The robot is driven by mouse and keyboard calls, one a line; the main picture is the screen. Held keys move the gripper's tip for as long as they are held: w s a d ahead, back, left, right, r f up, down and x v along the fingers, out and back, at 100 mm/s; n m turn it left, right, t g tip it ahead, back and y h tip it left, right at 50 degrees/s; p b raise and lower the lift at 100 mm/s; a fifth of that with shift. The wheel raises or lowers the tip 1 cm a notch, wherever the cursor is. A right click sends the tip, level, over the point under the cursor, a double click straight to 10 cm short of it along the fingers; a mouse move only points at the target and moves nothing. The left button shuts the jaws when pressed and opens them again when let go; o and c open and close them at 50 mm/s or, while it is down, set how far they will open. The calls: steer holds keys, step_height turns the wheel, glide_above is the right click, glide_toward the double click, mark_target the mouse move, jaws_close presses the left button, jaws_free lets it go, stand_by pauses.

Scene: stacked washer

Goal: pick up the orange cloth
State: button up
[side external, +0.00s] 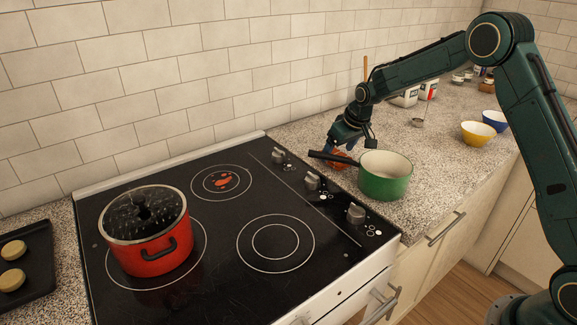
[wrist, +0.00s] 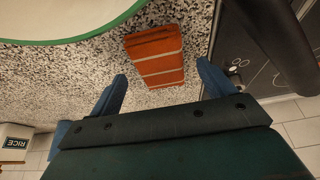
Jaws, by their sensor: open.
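The orange cloth (wrist: 155,57) lies on the speckled counter, folded into a block with pale stripes. In the side external view it (side external: 339,160) shows only partly, behind the green pot's handle and below my gripper. My gripper (side external: 335,150) points down over it. In the wrist view my gripper (wrist: 163,85) is open, with one blue finger on each side below the cloth and nothing held between them. I cannot tell the exact height of the fingertips above the counter.
A green pot (side external: 385,178) stands close by, its dark handle (side external: 332,158) reaching toward the cloth. A black stovetop (side external: 215,255) with a red lidded pot (side external: 155,250) is to the left. Yellow (side external: 477,134) and blue (side external: 495,121) bowls stand at right. A tiled wall rises behind.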

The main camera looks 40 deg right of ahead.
steer(key=shift+x, duration=0.95)
steer(key=c, duration=1.1)
steer(key=shift+r, duration=0.1)
steer(key=shift+c, duration=0.2)
step_height(320, 180, up, 20)
steer(key=shift+f, duration=0.2)
